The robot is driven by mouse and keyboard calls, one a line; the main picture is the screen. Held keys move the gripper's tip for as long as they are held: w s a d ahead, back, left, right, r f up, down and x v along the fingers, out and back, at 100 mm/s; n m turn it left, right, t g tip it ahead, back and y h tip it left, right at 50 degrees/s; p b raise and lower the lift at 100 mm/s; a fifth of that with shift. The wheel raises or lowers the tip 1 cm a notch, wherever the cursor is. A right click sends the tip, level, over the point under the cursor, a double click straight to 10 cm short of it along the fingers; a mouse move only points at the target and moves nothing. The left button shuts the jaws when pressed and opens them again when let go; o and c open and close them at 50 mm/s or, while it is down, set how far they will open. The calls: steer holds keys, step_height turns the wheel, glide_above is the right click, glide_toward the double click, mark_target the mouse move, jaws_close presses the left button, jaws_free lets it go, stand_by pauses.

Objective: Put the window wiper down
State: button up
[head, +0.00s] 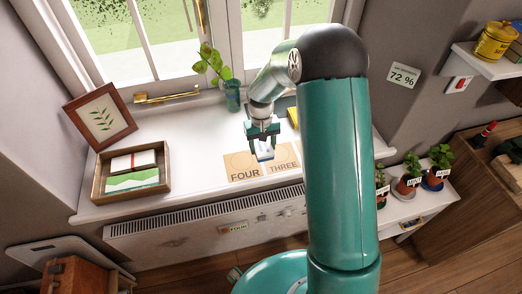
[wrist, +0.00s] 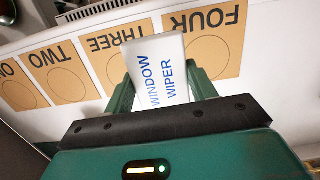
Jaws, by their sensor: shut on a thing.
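The window wiper shows as a white piece with blue "WINDOW WIPER" lettering (wrist: 158,72) in the wrist view. It also shows as a small white shape in the head view (head: 265,152). My gripper (head: 262,136) is shut on it, with one green finger on each side in the wrist view (wrist: 161,92). The gripper points down over the white window sill (head: 190,140), just behind the tan cards marked FOUR (head: 240,166) and THREE (head: 283,160). Whether the wiper touches the sill I cannot tell. The rest of the wiper is hidden.
Cards TWO (wrist: 62,73) and ONE (wrist: 18,86) also lie in the row. A potted plant (head: 232,96) stands behind the gripper near the window. A wooden tray (head: 103,183) and a leaf picture (head: 101,116) are at left. Bare sill lies between tray and cards.

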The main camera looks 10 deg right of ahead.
mark_target(261, 152)
steer(key=shift+w+a+f, duration=0.1)
steer(key=shift+w+f, duration=0.3)
steer(key=shift+f, duration=0.1)
steer(key=shift+w+f, duration=0.15)
steer(key=shift+f, duration=1.55)
steer(key=shift+f, duration=0.55)
steer(key=o, duration=0.9)
steer(key=shift+r, duration=0.1)
